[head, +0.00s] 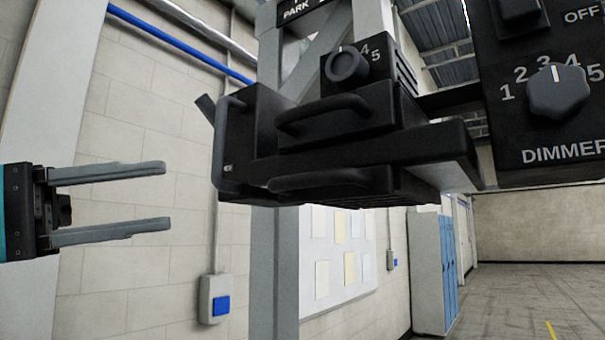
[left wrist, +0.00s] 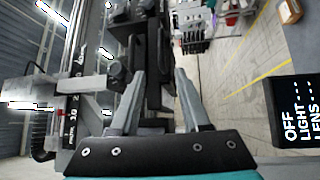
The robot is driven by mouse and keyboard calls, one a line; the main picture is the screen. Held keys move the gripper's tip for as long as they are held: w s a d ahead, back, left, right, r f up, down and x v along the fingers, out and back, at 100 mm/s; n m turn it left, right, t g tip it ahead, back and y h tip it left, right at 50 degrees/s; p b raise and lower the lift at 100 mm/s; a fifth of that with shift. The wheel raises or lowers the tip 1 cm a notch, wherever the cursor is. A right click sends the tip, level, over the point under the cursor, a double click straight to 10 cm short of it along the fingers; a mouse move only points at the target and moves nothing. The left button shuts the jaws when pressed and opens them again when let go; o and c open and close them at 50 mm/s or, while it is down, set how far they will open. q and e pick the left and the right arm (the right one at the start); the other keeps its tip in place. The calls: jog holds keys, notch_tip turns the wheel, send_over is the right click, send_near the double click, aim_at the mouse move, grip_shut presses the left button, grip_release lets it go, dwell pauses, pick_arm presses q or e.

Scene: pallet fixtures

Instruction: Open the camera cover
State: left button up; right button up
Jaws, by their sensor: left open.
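A black camera housing (head: 335,150) hangs on a grey frame at the centre of the head view. Its left end has a dark panel with a grey vertical bar handle (head: 226,140); I cannot tell for certain that this panel is the cover. Two more handles, an upper one (head: 318,112) and a lower one (head: 325,180), run along its front. My left gripper (head: 167,196) is open and empty, left of the housing and apart from it. In the left wrist view its fingers (left wrist: 160,78) point toward dark parts of the housing. My right gripper is not in view.
A dial (head: 346,66) sits on top of the housing. A black control box with a DIMMER knob (head: 558,92) is at the right. A grey post (head: 271,260) stands below the housing. A wall box with a blue button (head: 216,302) is behind.

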aim_at(292, 182)
pick_arm(q)
jog(key=p+x, duration=0.2)
jog(key=x, duration=0.5)
jog(key=p+x, duration=0.2)
jog(key=x, duration=0.6)
jog(key=shift+d+f+p, duration=0.1)
jog(key=shift+f+p, duration=0.1)
jog(key=shift+p, duration=0.15)
grip_shut()
jog(key=shift+s, duration=0.1)
dwell(0.6)
